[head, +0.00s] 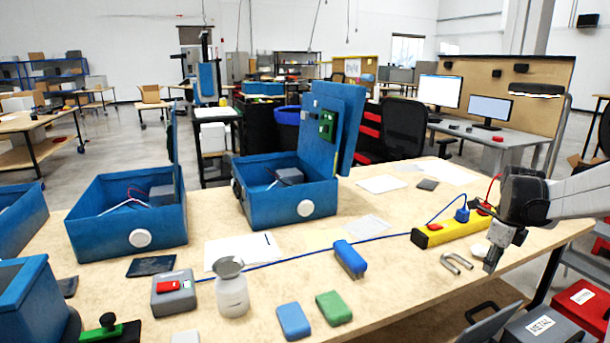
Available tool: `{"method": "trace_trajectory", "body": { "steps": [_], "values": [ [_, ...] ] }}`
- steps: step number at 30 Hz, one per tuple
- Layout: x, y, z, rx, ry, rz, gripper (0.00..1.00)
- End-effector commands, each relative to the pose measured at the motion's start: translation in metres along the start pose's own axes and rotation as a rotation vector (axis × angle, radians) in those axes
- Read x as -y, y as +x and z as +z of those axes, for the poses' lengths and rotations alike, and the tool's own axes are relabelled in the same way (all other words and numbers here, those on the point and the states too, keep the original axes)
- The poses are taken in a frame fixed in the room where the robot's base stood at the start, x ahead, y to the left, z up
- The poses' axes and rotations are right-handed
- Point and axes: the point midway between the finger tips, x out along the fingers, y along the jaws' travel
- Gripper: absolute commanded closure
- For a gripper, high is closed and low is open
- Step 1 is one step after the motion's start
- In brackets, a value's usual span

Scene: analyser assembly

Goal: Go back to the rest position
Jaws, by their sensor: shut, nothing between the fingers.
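My gripper (492,262) is at the right side of the head view, at the end of my arm coming in from the right edge. Its fingers point down and are shut with nothing between them. It hangs over the right part of the wooden workbench (385,285), just right of a bent metal piece (457,264) and in front of the yellow power strip (450,229). Whether the fingertips touch the bench or hang above it I cannot tell.
Open blue analyser boxes (215,212) stand at the left and back of the bench. A blue cable crosses the bench. Bins (541,325) stand at lower right.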

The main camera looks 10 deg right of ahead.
Motion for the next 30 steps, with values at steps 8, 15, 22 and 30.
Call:
{"method": "trace_trajectory", "body": {
  "steps": [8,15,22,30],
  "values": [
    [-0.088,-0.071,0.037,0.033,-0.514,-0.097,1.00],
    [-0.163,-0.114,0.050,0.041,-0.953,-0.191,1.00],
    [-0.234,-0.143,0.051,0.029,-1.369,-0.294,1.00],
    [-0.310,-0.163,0.039,-0.017,-1.850,-0.433,1.00]
  ]
}}
